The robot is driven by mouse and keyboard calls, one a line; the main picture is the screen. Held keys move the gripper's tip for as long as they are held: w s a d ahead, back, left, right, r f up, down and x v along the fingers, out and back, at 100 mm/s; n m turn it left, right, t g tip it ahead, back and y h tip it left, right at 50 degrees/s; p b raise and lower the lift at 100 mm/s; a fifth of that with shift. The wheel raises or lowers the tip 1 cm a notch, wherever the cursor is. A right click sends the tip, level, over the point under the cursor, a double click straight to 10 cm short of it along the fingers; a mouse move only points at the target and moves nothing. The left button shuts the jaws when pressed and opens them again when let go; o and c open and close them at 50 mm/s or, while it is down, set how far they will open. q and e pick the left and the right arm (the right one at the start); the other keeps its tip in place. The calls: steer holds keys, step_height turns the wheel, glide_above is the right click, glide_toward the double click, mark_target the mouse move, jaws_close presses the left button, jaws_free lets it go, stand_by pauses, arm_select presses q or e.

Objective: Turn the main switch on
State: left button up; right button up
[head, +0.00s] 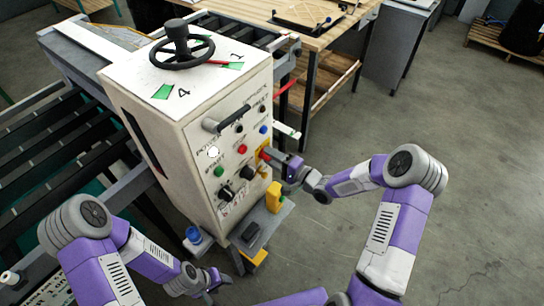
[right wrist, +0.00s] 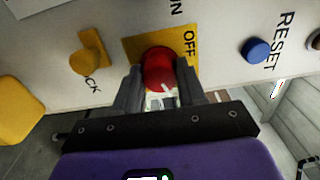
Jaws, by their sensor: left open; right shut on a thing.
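The main switch is a red knob (right wrist: 158,66) on a yellow plate (right wrist: 135,46) marked OFF and, partly cut off, ON. In the head view the yellow plate (head: 263,170) sits on the right part of the white machine cabinet's front (head: 215,130). My right gripper (head: 268,156) reaches it from the right. In the right wrist view my right gripper (right wrist: 160,92) has a finger on each side of the red knob and is shut on it. A pointer direction on the knob is hard to tell. My left gripper (head: 212,284) is open and empty, low, in front of the cabinet.
A blue RESET button (right wrist: 256,50) and a yellow knob (right wrist: 84,62) flank the switch. A black handle (head: 226,119) sticks out of the panel. A yellow block (head: 274,196) stands on the ledge below. A handwheel (head: 181,48) tops the cabinet.

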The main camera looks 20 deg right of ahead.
steer(key=o, duration=1.1)
steer(key=shift+c, duration=0.2)
steer(key=v, duration=0.7)
steer(key=shift+s+d, duration=0.2)
steer(key=shift+s, duration=0.05)
